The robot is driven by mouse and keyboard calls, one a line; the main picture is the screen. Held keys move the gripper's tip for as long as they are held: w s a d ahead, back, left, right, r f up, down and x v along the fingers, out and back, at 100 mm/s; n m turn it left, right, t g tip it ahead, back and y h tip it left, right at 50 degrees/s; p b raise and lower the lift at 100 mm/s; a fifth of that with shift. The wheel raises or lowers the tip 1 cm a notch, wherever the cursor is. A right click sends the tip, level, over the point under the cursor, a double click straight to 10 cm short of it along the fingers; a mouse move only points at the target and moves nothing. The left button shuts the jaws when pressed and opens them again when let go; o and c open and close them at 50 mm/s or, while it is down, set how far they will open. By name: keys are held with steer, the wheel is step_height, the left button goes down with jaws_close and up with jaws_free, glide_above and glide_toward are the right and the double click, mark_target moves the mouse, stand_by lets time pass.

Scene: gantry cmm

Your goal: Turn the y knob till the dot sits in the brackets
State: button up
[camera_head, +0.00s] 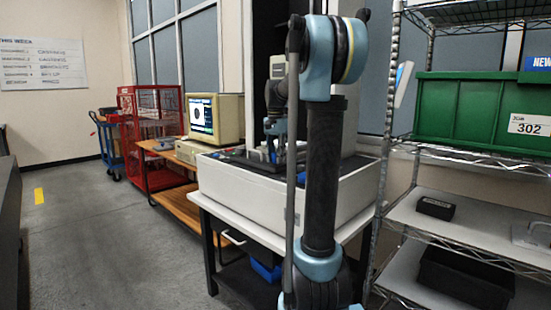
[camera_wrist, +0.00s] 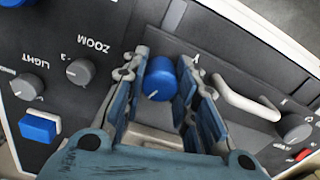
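The blue y knob (camera_wrist: 160,78), with a white pointer line, stands on a dark panel by a partly hidden label. My gripper (camera_wrist: 163,68) has its fingers on either side of the knob, close to it. The fingers look open; I cannot tell whether either touches the knob. In the head view my gripper (camera_head: 272,128) is low over the white machine (camera_head: 240,190), partly hidden by my arm.
Near the knob are a grey zoom knob (camera_wrist: 80,72), a grey light knob (camera_wrist: 27,87), a blue button (camera_wrist: 38,128), a pale handle (camera_wrist: 236,98) and another grey knob (camera_wrist: 293,128). A wire shelf with a green bin (camera_head: 470,105) stands at right. The floor at left is clear.

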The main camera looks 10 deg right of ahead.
steer(key=o, duration=0.5)
steer(key=shift+w, duration=0.1)
steer(key=shift+c, duration=0.2)
step_height(320, 180, up, 12)
stand_by(0.4)
